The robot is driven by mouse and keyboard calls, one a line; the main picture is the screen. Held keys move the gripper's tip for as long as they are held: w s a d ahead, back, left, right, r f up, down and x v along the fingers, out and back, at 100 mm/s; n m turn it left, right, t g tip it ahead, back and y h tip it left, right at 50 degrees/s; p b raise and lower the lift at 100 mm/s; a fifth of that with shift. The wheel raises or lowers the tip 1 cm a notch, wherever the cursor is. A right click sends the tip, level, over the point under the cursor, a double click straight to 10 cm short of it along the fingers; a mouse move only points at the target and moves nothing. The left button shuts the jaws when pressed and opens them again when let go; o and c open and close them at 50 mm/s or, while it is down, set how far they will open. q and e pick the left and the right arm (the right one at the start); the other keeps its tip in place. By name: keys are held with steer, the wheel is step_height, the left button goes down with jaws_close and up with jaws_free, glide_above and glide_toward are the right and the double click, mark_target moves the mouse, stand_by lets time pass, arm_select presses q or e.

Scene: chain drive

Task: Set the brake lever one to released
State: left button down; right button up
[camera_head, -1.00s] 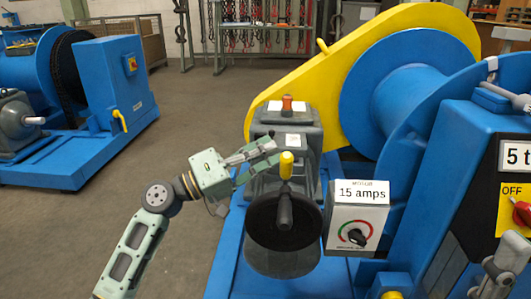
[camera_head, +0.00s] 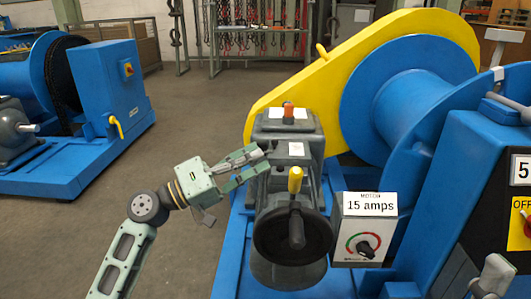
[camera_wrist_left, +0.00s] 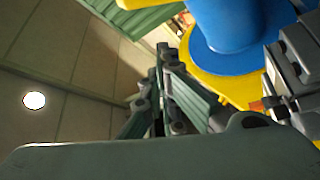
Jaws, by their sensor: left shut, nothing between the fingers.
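I cannot tell if the tips touch the housing. The fingers (camera_wrist_left: 163,75) also show in the left wrist view, with nothing between them. My right gripper is not seen.
A box reading "15 amps" (camera_head: 364,228) with a knob stands right of the disc. An orange-tipped part (camera_head: 288,110) tops the housing. The yellow guard (camera_head: 320,80) and blue drum (camera_head: 405,105) rise behind. Open floor (camera_head: 190,100) lies left.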

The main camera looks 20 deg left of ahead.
arm_select(q)
steer(key=shift+v, duration=2.7)
steer(key=shift+a, duration=0.1)
